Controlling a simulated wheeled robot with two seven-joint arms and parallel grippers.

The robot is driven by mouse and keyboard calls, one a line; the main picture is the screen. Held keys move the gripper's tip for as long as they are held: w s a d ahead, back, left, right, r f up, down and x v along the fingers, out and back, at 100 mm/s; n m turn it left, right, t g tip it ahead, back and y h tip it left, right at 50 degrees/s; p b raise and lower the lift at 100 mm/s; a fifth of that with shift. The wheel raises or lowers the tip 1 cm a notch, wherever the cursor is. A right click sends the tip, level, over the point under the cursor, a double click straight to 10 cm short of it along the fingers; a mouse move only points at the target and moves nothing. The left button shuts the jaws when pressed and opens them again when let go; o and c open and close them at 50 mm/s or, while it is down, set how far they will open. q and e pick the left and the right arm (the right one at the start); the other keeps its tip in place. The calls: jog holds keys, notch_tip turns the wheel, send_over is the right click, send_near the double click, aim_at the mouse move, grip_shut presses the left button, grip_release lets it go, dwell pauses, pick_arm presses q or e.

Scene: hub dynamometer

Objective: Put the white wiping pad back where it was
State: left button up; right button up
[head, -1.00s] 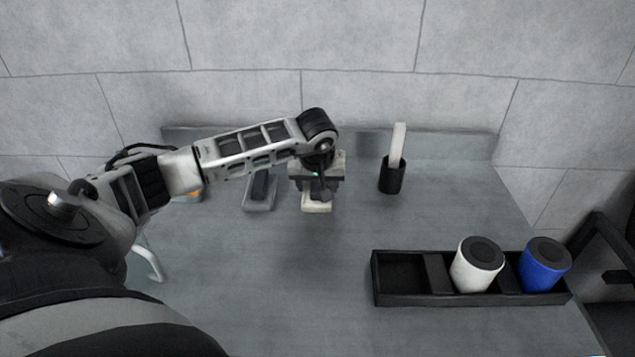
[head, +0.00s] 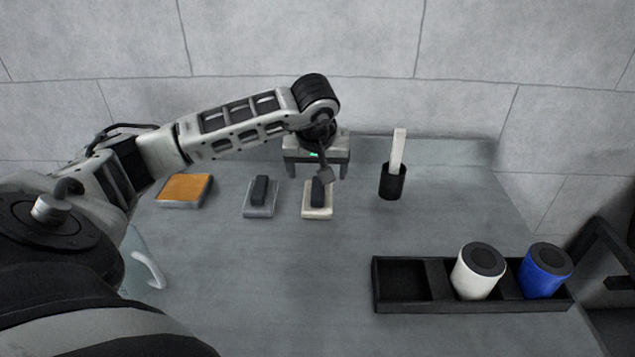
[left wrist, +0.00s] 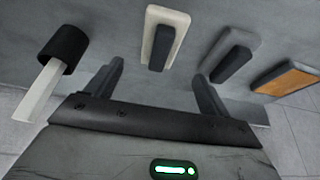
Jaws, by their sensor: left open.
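The white wiping pad (head: 317,213) with its dark grip block lies flat on the grey table, to the right of a grey pad (head: 261,211). It also shows in the left wrist view (left wrist: 150,25), a little beyond the fingers. My left gripper (head: 316,172) is open and empty, raised just above and behind the white pad, apart from it. Its two spread fingers (left wrist: 160,85) show in the left wrist view with nothing between them. My right gripper is not in view.
An orange-topped pad (head: 185,189) lies at the left. A black cup (head: 392,183) holding a white stick stands right of the gripper. A black tray (head: 402,307) with a white canister (head: 477,272) and a blue canister (head: 545,271) is at front right. The table's middle is clear.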

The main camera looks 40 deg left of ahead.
pick_arm(q)
jog(key=shift+v, duration=1.75)
